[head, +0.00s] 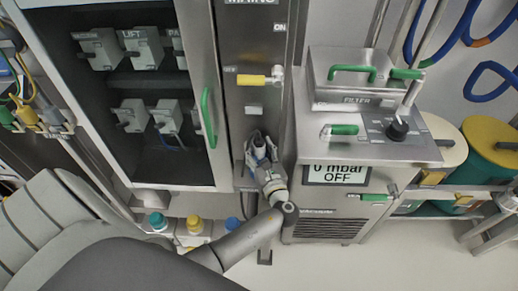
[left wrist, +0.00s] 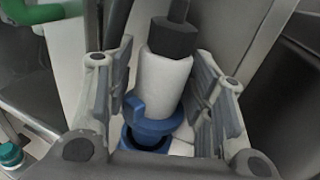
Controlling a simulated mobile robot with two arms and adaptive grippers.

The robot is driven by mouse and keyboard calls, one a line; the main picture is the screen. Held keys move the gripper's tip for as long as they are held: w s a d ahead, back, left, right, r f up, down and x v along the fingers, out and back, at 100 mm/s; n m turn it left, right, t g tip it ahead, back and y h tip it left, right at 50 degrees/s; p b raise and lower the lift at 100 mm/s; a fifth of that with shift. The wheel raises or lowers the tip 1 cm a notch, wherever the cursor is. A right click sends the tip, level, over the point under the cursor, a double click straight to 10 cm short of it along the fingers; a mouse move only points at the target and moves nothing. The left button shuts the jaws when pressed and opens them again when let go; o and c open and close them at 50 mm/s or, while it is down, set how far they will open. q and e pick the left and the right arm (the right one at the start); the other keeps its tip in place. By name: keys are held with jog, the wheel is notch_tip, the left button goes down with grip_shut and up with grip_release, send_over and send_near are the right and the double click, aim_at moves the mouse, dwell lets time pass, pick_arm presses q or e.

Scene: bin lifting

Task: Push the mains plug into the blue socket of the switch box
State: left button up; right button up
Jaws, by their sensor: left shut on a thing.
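The mains plug (left wrist: 163,82) shows in the left wrist view, with a black cable end, a white body and a blue part at its lower end. It leans slightly. My left gripper (left wrist: 160,95) has one finger on each side of it and is shut on it. The blue socket (left wrist: 148,140) of the switch box lies at the plug's lower end; I cannot tell how deep the plug sits. In the head view my left gripper (head: 262,155) is low on the switch box (head: 254,50), largely hiding plug and socket. My right gripper is not in view.
A yellow-handled switch (head: 258,80) is above my left gripper. A cabinet with a green handle (head: 207,117) stands to the left, a vacuum unit (head: 335,213) close on the right. Bottles (head: 195,225) stand below. Floor (head: 330,265) is free in front.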

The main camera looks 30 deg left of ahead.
aim_at(260, 158)
pick_arm(q)
jog(key=shift+f, duration=0.45)
jog(key=shift+f+b, duration=0.85)
jog(key=shift+f, duration=0.25)
dwell(0.9)
jog(key=o, duration=1.3)
jog(key=shift+s+d, duration=0.1)
jog(key=shift+d, duration=0.1)
jog(key=v, duration=1.1)
jog(key=shift+s+d, duration=0.2)
jog(key=shift+s, duration=0.1)
